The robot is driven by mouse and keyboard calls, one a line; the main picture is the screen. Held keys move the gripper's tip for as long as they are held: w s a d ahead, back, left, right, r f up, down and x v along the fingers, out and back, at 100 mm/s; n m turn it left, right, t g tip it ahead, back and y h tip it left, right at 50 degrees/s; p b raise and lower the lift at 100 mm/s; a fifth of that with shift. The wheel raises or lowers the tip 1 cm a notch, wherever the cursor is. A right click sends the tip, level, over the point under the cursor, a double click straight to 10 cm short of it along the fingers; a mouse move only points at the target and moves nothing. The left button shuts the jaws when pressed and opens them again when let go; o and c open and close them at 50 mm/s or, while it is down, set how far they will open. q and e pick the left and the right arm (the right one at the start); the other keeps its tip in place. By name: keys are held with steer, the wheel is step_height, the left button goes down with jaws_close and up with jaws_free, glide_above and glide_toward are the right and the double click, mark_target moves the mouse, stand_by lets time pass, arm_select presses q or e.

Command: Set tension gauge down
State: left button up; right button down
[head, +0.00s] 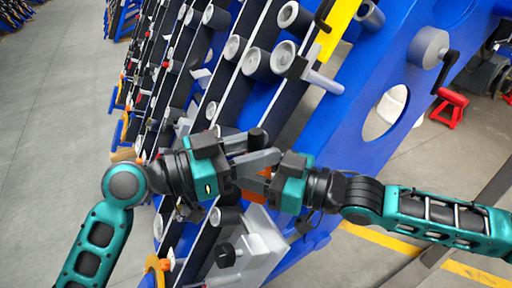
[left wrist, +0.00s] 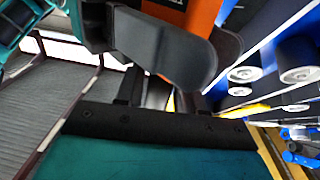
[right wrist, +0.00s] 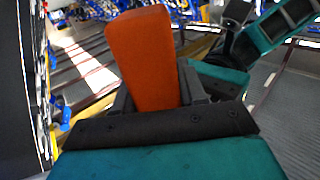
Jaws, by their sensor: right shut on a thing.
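The tension gauge (right wrist: 143,55) shows as an orange block standing up between the fingers of my right gripper (right wrist: 158,98). In the head view a small part of the orange gauge (head: 252,195) shows below the fingers, and the rest is hidden. My right gripper (head: 262,160) is shut on it, in front of the blue chassis. My left gripper (head: 240,150) is close beside it, with its fingers near the right gripper's fingers. In the left wrist view the left fingers (left wrist: 160,92) look apart, with the orange gauge (left wrist: 200,14) beyond them. I cannot tell whether they touch it.
The blue harvester chassis (head: 365,95), with several grey rollers (head: 283,55) and dark belts, fills the middle. A grey bracket (head: 257,240) sits below the grippers. A red stand (head: 450,107) is at the right. Open grey floor (head: 55,110) lies at the left.

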arm_select(q)
jaws_close()
arm_select(e)
steer(key=c, duration=0.6)
jaws_free()
steer(key=shift+o, duration=0.2)
steer(key=shift+d, duration=0.15)
